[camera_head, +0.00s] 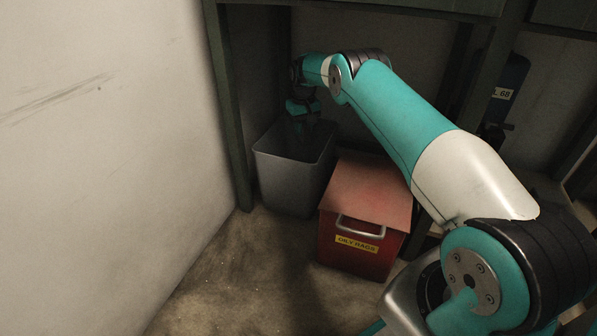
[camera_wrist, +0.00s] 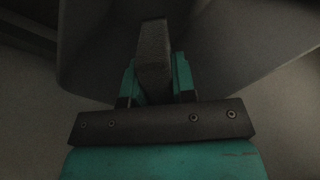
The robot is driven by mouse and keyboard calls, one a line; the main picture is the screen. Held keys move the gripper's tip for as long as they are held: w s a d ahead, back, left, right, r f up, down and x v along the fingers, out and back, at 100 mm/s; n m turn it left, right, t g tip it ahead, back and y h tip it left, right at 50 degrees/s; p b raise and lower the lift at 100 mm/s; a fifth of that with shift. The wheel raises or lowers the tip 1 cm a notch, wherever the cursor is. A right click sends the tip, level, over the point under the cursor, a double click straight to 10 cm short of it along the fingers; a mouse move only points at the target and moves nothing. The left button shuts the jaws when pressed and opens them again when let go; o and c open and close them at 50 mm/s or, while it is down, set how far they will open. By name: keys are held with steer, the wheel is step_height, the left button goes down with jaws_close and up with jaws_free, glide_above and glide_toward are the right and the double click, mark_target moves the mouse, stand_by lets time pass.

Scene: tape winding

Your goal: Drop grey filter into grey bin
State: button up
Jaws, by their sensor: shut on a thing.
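The grey bin (camera_head: 285,183) stands open on the floor, left of a red box; its wall and inside also show dimly in the wrist view (camera_wrist: 225,45). My gripper (camera_head: 301,118) points down at the bin's mouth in the head view. In the wrist view my gripper (camera_wrist: 155,82) is shut on the grey filter (camera_wrist: 152,58), a dark grey slab that stands out between the two teal fingers, with the bin's dark inside beyond it. In the head view the filter is too dark to make out.
A red box (camera_head: 349,262) labelled "OILY RAGS", with a closed lid, stands right beside the bin. A dark bench leg (camera_head: 231,130) stands at the bin's left, and a pale wall (camera_head: 100,140) is further left. The floor (camera_head: 240,285) in front is clear.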

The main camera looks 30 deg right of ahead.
steer(key=o, duration=1)
step_height(320, 180, up, 8)
steer(key=p, duration=0.5)
steer(key=shift+f, duration=0.1)
steer(key=shift+s+f, duration=0.1)
